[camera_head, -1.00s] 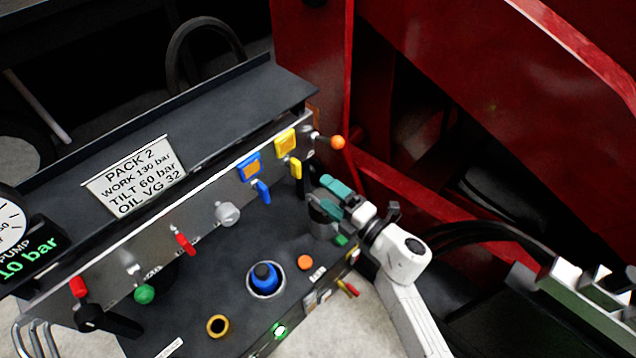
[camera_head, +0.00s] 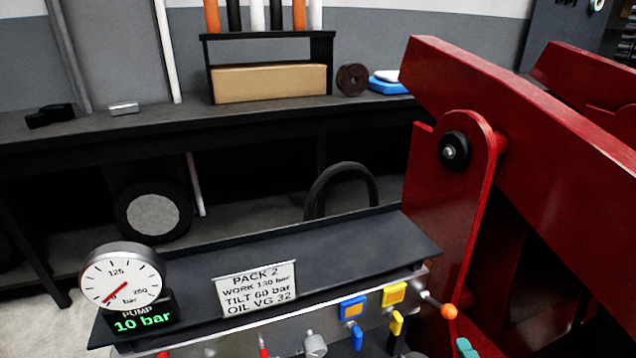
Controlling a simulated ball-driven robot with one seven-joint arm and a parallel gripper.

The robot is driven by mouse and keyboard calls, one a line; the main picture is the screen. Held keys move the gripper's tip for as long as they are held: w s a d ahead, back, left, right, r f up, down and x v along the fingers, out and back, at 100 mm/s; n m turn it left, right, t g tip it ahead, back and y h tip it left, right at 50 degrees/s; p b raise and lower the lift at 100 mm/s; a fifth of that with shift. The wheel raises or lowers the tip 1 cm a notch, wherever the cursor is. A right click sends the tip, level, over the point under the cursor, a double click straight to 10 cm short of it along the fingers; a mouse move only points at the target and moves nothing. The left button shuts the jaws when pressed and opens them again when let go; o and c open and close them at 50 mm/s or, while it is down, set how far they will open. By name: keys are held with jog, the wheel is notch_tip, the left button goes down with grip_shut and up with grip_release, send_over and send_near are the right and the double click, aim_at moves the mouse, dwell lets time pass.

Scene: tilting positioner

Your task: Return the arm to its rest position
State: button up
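Only a teal finger part of my gripper (camera_head: 466,348) shows in the head view, at the bottom edge right of the yellow lever. The rest of my gripper and my arm are below the picture, so its opening is hidden. The hydraulic pack's panel carries a blue lever (camera_head: 357,336), a yellow lever (camera_head: 396,322) and an orange-knobbed lever (camera_head: 447,311). The finger is a little below the orange knob; I cannot tell whether it touches anything.
The red positioner frame (camera_head: 560,130) fills the right side. The PACK 2 sign (camera_head: 256,288) and a round gauge (camera_head: 122,277) stand on the pack; the pump display (camera_head: 143,319) reads 10 bar. A dark workbench (camera_head: 150,137) with a cardboard box (camera_head: 268,83) runs behind.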

jog(key=s+d+m+g+h+p, duration=0.4)
jog(key=s+d+m+g+h, duration=0.45)
jog(key=m, duration=0.45)
jog(key=s+a+m+g+y+p, duration=0.1)
jog(key=s+a+m+g+y, duration=0.1)
jog(key=s, duration=0.7)
jog(key=s+a+m+g+y+p, duration=0.2)
jog(key=s+a+g+y, duration=0.3)
jog(key=s, duration=0.5)
jog(key=shift+s+a+r+m+g, duration=0.15)
jog(key=shift+a+r+m+g, duration=0.2)
jog(key=shift+a+g, duration=0.5)
jog(key=shift+a, duration=0.2)
